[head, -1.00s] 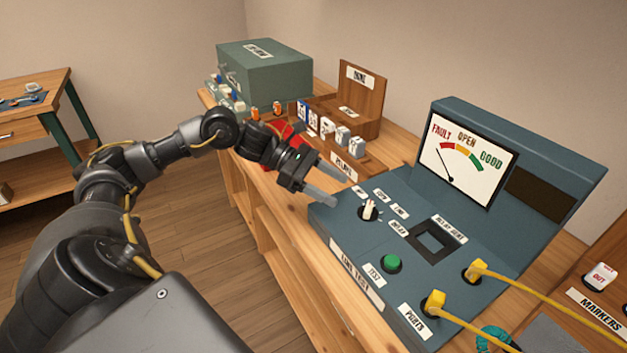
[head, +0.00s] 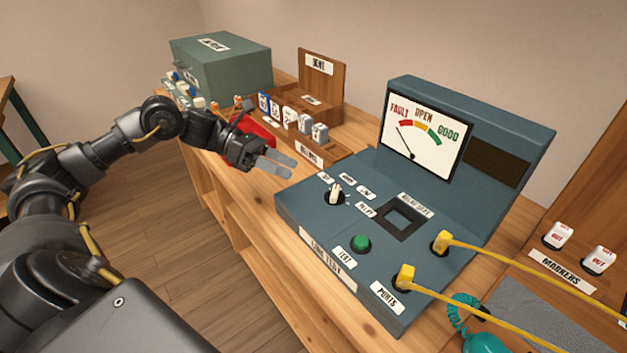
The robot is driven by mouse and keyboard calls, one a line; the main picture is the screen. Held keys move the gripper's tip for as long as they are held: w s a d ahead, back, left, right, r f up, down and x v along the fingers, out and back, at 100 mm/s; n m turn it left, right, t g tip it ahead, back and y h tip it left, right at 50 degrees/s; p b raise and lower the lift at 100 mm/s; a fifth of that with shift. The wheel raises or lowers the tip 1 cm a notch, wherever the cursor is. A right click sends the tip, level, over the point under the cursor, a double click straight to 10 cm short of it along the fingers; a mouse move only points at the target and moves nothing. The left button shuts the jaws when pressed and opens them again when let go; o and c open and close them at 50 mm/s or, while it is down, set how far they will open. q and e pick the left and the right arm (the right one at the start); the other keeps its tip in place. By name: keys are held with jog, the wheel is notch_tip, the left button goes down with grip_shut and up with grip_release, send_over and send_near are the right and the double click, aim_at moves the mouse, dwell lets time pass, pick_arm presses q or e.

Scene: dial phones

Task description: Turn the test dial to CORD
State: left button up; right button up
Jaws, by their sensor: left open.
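The test dial (head: 335,195) is a white pointer knob on the sloped panel of the blue-grey line test box (head: 320,217). Small white labels stand around it; their print is too small to read surely, so I cannot tell which one it points at. My left gripper (head: 286,168) is open and empty, up and to the left of the dial and apart from it. The meter (head: 425,130) on the box has its needle toward the FAULT side. My right gripper is not in view.
A green TEST button (head: 360,243), a square recess (head: 399,218) and two yellow plugs (head: 441,240) with cords share the panel. Behind my left gripper are a red tray (head: 262,128), a wooden rack (head: 318,135) and a green box (head: 220,68). A teal coiled cord (head: 464,309) lies at the front right.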

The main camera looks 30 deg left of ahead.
aim_at(332, 190)
pick_arm(q)
jog(key=n, duration=0.6)
jog(key=shift+n, duration=0.3)
jog(key=n, duration=1.2)
jog(key=shift+n, duration=0.3)
jog(key=n, duration=0.5)
jog(key=shift+a+f+n, duration=0.1)
jog(key=shift+a+n, duration=0.05)
jog(key=shift+n, duration=0.15)
jog(key=n, duration=0.6)
jog(key=shift+f+n+y, duration=0.1)
jog(key=shift+n+y, duration=0.2)
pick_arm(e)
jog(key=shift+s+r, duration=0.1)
